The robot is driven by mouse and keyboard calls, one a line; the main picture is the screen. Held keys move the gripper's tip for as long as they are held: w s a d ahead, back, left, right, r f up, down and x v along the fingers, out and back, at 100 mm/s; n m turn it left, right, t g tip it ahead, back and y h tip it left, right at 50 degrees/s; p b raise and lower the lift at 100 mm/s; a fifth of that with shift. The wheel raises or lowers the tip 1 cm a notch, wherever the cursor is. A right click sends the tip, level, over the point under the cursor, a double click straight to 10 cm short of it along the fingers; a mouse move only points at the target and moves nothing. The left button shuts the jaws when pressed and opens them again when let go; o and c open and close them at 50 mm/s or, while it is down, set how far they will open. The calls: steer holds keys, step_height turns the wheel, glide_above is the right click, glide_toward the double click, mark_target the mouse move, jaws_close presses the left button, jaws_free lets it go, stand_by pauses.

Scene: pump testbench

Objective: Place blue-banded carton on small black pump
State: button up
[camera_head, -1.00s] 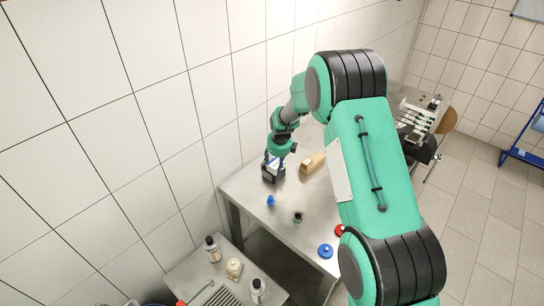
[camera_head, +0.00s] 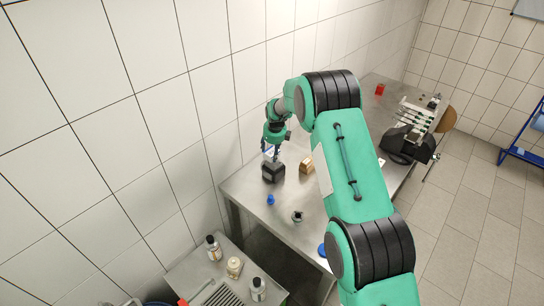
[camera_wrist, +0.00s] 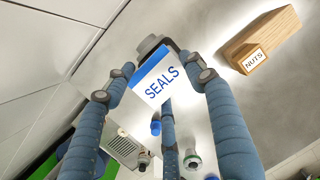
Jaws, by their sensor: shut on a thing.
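The blue-banded carton (camera_wrist: 153,84), white with the word SEALS, sits between the blue fingers of my gripper (camera_wrist: 165,70) in the wrist view. My gripper is shut on it. In the head view my gripper (camera_head: 270,152) hangs just above the small black pump (camera_head: 273,173), which stands on the steel table near its wall side. The carton is tiny and mostly hidden by the fingers there. In the wrist view a dark grey part shows behind the carton's upper edge. I cannot tell whether carton and pump touch.
A wooden block (camera_wrist: 258,40) labelled NUTS lies on the table (camera_head: 250,189), right of the pump. A blue part (camera_head: 270,200) and a dark-and-green fitting (camera_head: 298,216) stand nearer the front. A red block (camera_head: 380,89) and a black device (camera_head: 408,142) are farther right.

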mark_target(272, 152)
steer(key=shift+w, duration=0.2)
steer(key=shift+f, duration=0.3)
steer(key=shift+s+p+x, duration=0.15)
steer(key=shift+p+x, duration=0.15)
steer(key=shift+x, duration=0.45)
steer(key=shift+s+p+x, duration=0.15)
steer(key=shift+p+x, duration=0.1)
steer(key=shift+x, duration=0.45)
steer(key=shift+f, duration=0.2)
steer(key=o, duration=1.2)
steer(key=shift+o, duration=0.2)
steer(key=shift+r, duration=0.2)
steer(key=shift+b+v, duration=0.8)
steer(key=shift+v, duration=5.1)
